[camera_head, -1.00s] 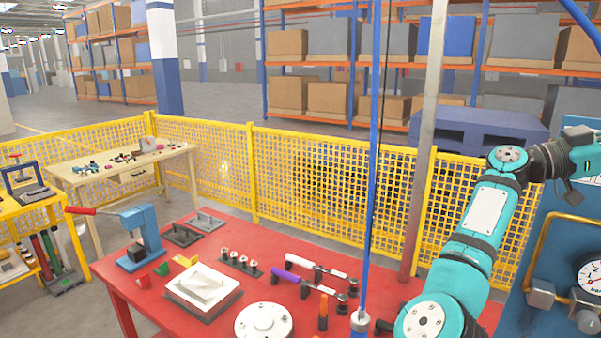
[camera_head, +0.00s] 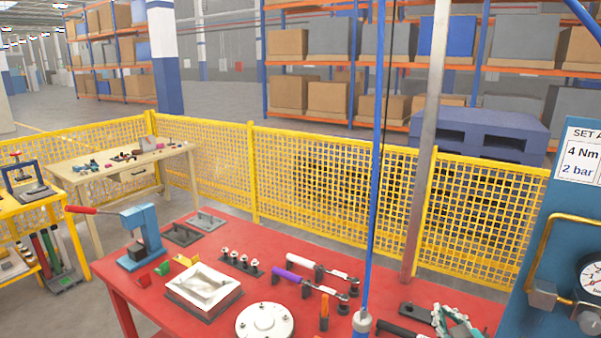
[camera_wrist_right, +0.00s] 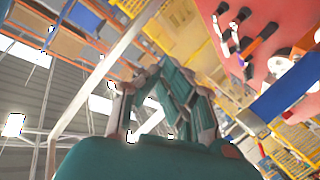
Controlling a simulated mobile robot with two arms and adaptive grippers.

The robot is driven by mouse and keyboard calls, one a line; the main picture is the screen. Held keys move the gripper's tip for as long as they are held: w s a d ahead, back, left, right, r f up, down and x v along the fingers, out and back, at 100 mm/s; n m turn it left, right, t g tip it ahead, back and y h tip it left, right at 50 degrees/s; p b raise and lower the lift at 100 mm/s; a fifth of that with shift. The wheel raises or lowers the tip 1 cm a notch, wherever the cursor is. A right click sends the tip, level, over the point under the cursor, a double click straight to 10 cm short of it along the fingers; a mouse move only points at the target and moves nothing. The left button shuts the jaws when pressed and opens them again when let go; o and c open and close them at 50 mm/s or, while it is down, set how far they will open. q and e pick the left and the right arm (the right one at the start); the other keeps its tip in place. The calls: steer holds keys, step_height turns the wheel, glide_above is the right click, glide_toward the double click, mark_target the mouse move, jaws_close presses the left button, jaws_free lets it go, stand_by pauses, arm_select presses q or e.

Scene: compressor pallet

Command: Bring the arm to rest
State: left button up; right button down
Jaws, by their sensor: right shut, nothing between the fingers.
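My right gripper (camera_head: 450,318) shows only in part at the bottom right of the head view, low over the right end of the red table (camera_head: 205,262). In the right wrist view its teal fingers (camera_wrist_right: 172,78) are shut with nothing between them. Most of my right arm is outside the head view. My left gripper is in neither view.
On the table are a blue press (camera_head: 143,238), a white tray (camera_head: 203,286), purple-handled (camera_head: 288,277) and white-handled (camera_head: 303,263) tools, and a round white flange (camera_head: 265,322). A blue gauge panel (camera_head: 560,225) stands at right. A yellow mesh fence (camera_head: 310,185) runs behind.

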steer(key=s+a+f+m+g+y, duration=0.1)
steer(key=s+a+f+g, duration=0.25)
steer(key=s+f, duration=0.45)
steer(key=s+a+f+m+g, duration=0.1)
steer(key=s+a+f+g, duration=0.3)
steer(key=s, duration=0.9)
steer(key=s+a+f+g+y, duration=0.1)
steer(key=s+a+f+g, duration=0.1)
steer(key=s+f+g, duration=0.6)
step_height(320, 180, down, 26)
steer(key=s+t+b, duration=0.2)
steer(key=s+b, duration=0.1)
steer(key=b, duration=0.1)
steer(key=s+d+f+g+b, duration=0.1)
steer(key=s+d+f+b, duration=0.2)
steer(key=s+f, duration=1.4)
step_height(320, 180, down, 4)
steer(key=shift+f+h, duration=0.1)
steer(key=shift+h, duration=0.2)
steer(key=shift+s+d, duration=0.1)
steer(key=shift+s, duration=0.05)
